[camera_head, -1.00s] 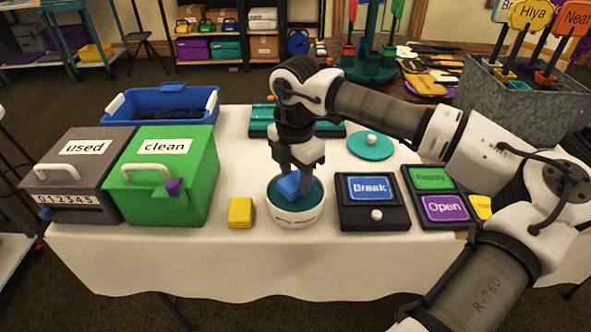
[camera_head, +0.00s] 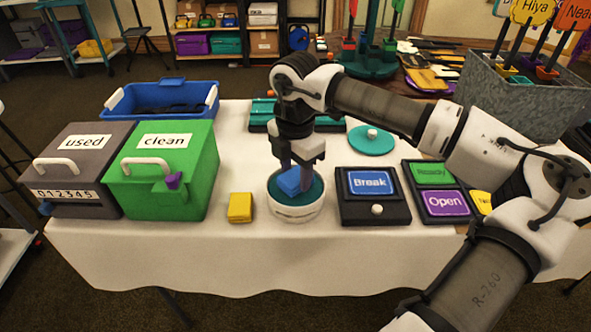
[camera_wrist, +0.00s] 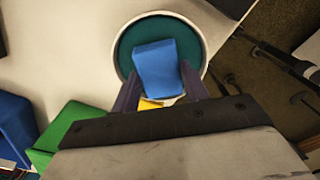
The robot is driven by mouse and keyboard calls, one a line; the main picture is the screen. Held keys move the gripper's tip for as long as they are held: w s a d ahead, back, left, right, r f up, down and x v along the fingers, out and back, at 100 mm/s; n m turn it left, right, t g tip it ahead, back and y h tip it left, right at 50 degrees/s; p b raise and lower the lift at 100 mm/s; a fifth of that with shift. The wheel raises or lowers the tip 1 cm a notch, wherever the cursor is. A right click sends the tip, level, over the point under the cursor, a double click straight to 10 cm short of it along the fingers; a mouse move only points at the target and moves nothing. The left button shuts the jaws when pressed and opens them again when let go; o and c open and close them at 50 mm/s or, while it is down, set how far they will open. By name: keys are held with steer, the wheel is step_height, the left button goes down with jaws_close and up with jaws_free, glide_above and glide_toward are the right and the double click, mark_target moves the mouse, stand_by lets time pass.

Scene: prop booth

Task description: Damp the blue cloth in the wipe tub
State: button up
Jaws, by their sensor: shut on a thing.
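The blue cloth (camera_head: 290,181) is a small folded block held between the fingers of my gripper (camera_head: 296,175). It is over the wipe tub (camera_head: 296,213), a round white tub with a dark teal inside. In the wrist view the cloth (camera_wrist: 157,66) lies within the ring of the tub's white rim (camera_wrist: 120,55), between the tips of my gripper (camera_wrist: 160,82). The cloth appears low in the tub's mouth; I cannot tell whether it touches the teal surface.
A yellow block (camera_head: 240,207) stands just left of the tub. The green "clean" box (camera_head: 190,172) and grey "used" box (camera_head: 75,172) are further left. A "Break" sign stand (camera_head: 372,205) is close on the right. A blue bin (camera_head: 150,100) stands behind the boxes.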

mark_target(296, 176)
steer(key=shift+f+b, duration=0.5)
steer(key=shift+b, duration=0.2)
stand_by(1.8)
steer(key=shift+r, duration=0.1)
steer(key=shift+r+p, duration=1.75)
steer(key=shift+r, duration=1.75)
steer(key=shift+r+p, duration=0.35)
steer(key=shift+p, duration=0.1)
step_height(296, 176, down, 7)
steer(key=b, duration=0.6)
steer(key=shift+r, duration=0.15)
steer(key=shift+f+b, duration=0.55)
steer(key=shift+b, duration=0.35)
